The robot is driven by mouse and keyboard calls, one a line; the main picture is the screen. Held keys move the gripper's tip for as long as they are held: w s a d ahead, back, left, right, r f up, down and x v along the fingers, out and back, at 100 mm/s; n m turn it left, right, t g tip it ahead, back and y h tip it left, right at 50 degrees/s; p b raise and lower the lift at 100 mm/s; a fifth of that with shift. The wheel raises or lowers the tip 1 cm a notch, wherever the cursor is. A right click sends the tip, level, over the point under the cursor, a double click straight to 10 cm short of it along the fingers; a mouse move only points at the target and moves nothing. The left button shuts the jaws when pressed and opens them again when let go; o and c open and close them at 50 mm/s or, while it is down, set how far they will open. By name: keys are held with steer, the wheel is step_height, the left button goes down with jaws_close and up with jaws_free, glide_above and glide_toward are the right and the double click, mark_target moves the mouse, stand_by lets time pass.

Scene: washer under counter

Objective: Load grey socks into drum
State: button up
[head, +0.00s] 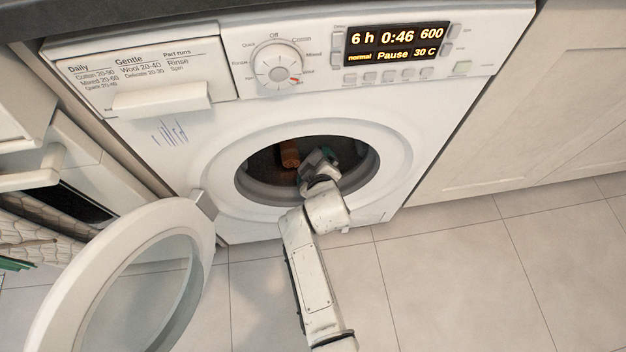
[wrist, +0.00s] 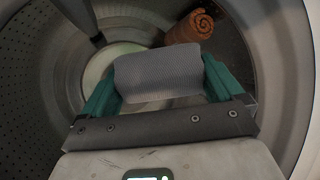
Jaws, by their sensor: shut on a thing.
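The grey socks (wrist: 157,75) are a rolled grey ribbed bundle between the two green fingers of my gripper (wrist: 158,84) in the wrist view. My gripper is shut on them and is inside the dark drum (wrist: 40,75). In the head view my arm reaches through the round opening of the washer (head: 175,155), and my gripper (head: 318,160) is partly in shadow there. The socks cannot be made out in the head view. The round door (head: 60,290) stands open to the left.
An orange-brown rolled cloth (wrist: 203,24) lies deeper in the drum, just beyond the socks; it also shows in the head view (head: 290,153). The opening's rim surrounds my wrist. Tiled floor (head: 470,270) in front is clear.

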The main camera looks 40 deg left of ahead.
steer(key=w+a+f+b, duration=0.1)
steer(key=w+a+b, duration=0.4)
steer(key=w+b, duration=0.2)
steer(key=shift+w+f+b, duration=0.3)
steer(key=shift+w+b, duration=0.1)
steer(key=shift+b, duration=0.4)
steer(key=o, duration=0.8)
steer(key=shift+c, duration=0.2)
steer(key=p+v, duration=0.7)
steer(key=v, duration=0.3)
steer(key=shift+s+d+r+p, duration=0.1)
steer(key=shift+s+r+p, duration=0.15)
steer(key=shift+p, duration=0.1)
steer(key=shift+d, duration=0.15)
